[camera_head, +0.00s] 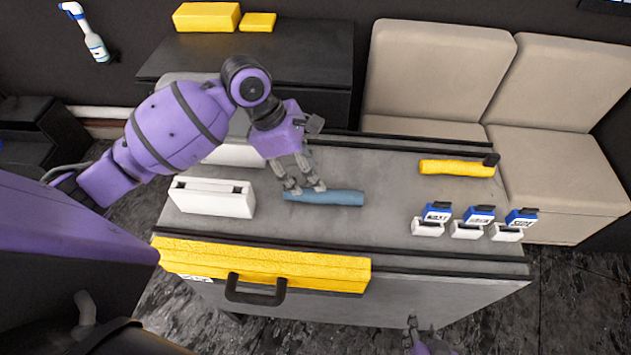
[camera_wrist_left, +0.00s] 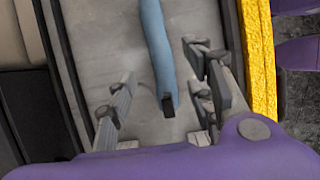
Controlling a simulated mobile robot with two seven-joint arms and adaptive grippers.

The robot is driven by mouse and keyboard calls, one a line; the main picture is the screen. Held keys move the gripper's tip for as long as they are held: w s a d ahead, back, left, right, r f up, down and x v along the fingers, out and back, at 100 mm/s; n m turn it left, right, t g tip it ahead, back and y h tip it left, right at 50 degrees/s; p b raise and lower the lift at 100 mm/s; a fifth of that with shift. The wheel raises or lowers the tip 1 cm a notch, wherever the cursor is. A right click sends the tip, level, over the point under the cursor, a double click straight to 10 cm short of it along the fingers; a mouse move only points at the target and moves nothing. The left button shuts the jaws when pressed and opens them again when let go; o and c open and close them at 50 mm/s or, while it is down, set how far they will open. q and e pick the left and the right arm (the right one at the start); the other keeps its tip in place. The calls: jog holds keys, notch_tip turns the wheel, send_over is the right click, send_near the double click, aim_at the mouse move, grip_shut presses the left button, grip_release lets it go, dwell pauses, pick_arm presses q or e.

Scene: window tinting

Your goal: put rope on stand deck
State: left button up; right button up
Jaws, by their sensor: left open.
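A blue rope-like length (camera_head: 335,198) lies on the grey stand deck (camera_head: 375,220), near its middle. My left gripper (camera_head: 304,187) is open above the left end of the blue length. In the left wrist view, the blue length (camera_wrist_left: 157,45) runs between the spread fingers of the left gripper (camera_wrist_left: 160,98), and its dark end shows nearest the palm. I cannot tell whether a finger touches it. My right gripper (camera_head: 411,328) shows only partly at the bottom edge, away from the deck; its jaw state is unclear.
A white box (camera_head: 212,198) stands left of the blue length. A yellow roll (camera_head: 456,168) and several blue-and-white small containers (camera_head: 467,229) are at the right. A yellow case (camera_head: 300,275) with a dark handle lines the front edge. Beige seats (camera_head: 440,70) stand behind.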

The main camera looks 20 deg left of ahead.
pick_arm(q)
jog(key=v, duration=0.5)
